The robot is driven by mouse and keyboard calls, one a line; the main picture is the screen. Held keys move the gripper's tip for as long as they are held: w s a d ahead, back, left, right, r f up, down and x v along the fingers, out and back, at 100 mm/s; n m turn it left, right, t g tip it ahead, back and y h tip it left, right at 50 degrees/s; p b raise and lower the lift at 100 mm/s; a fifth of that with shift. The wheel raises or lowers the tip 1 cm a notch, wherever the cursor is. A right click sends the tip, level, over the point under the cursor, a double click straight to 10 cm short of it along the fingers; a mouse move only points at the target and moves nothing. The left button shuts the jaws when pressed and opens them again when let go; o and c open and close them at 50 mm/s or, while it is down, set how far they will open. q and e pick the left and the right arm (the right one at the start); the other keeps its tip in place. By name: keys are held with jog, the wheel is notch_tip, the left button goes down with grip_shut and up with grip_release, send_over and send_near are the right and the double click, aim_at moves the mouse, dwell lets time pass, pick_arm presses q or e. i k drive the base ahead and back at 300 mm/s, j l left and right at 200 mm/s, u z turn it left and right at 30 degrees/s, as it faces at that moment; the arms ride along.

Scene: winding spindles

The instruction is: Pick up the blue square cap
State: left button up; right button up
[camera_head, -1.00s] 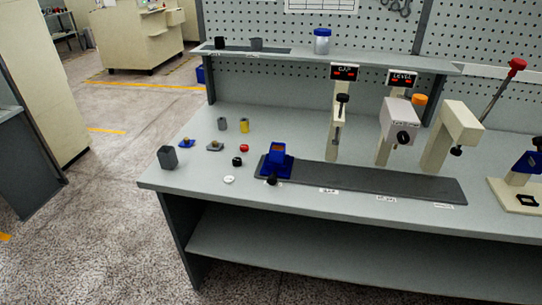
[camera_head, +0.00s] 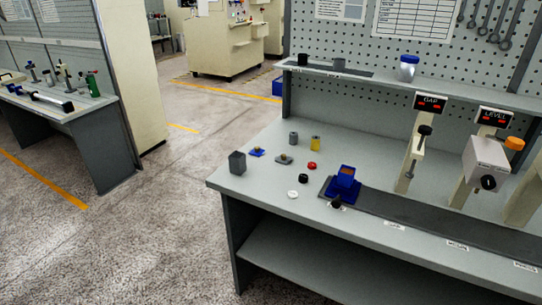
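A small blue square piece (camera_head: 256,152) with a brownish knob on top lies on the grey workbench (camera_head: 262,183), near its left end; it looks like the blue square cap. A similar grey square piece (camera_head: 284,159) lies just to its right. A dark grey square block (camera_head: 237,163) stands to its left. A larger blue fixture (camera_head: 344,184) with an orange-brown top sits at the left end of the dark rail. Neither of my grippers shows in the head view.
Grey and yellow cylinders (camera_head: 315,143), a red cap (camera_head: 311,166), a black cap (camera_head: 303,178) and a white disc (camera_head: 293,194) stand nearby. GAP (camera_head: 430,103) and LEVEL (camera_head: 494,117) stations stand at the right. Open floor (camera_head: 170,220) lies left of the bench.

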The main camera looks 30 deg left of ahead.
aim_at(256, 151)
jog(key=i+j+z, duration=0.25)
jog(key=j, duration=0.6)
jog(key=i+j+z, duration=0.1)
jog(key=j+z, duration=0.2)
jog(key=j, duration=0.55)
jog(key=j+z, duration=0.25)
jog(key=j, duration=0.6)
